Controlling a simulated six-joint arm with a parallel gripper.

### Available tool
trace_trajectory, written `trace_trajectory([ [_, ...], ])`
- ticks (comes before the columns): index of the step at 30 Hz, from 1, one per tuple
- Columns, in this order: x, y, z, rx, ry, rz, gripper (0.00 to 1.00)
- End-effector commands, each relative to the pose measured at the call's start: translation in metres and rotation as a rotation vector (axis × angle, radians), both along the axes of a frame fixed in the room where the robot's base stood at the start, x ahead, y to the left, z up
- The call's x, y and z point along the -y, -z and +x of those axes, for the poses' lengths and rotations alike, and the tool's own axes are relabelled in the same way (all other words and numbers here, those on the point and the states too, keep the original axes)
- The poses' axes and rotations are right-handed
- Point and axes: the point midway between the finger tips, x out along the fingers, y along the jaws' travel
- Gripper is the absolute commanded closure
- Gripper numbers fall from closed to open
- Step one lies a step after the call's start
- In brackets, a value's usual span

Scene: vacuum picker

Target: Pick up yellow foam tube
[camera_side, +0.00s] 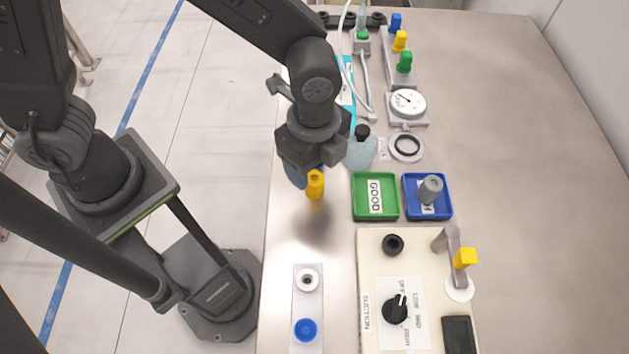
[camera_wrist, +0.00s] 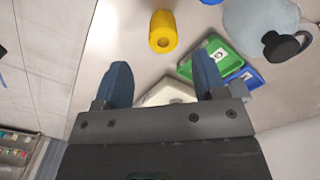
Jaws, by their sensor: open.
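The yellow foam tube (camera_side: 315,185) stands upright on the steel table, close to the table's left edge in the side view. In the wrist view the yellow foam tube (camera_wrist: 162,31) shows at the top, with a hole in its end. My gripper (camera_side: 305,174) is above the table, just behind and beside the tube in the side view, with a blue finger partly hidden by the tube. In the wrist view my gripper (camera_wrist: 162,82) has its two blue fingers wide apart with nothing between them. The tube lies beyond the fingertips.
A green tray (camera_side: 358,208) marked GOOD and a blue tray (camera_side: 408,209) holding a grey tube (camera_side: 431,189) are to the right. A bottle (camera_side: 361,152) stands behind. A cream control box (camera_side: 367,250) and a strip with a blue cup (camera_side: 305,329) are in front. The far right table is bare.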

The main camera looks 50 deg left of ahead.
Motion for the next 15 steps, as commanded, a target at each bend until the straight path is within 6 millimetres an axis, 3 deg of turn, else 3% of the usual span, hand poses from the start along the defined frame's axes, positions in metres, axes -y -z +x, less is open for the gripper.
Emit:
trace_trajectory([
  [8,-0.001,0.022,0.001,-0.002,-0.002,0.001,0.35],
  [15,-0.002,0.056,0.004,-0.002,-0.002,0.002,0.35],
])
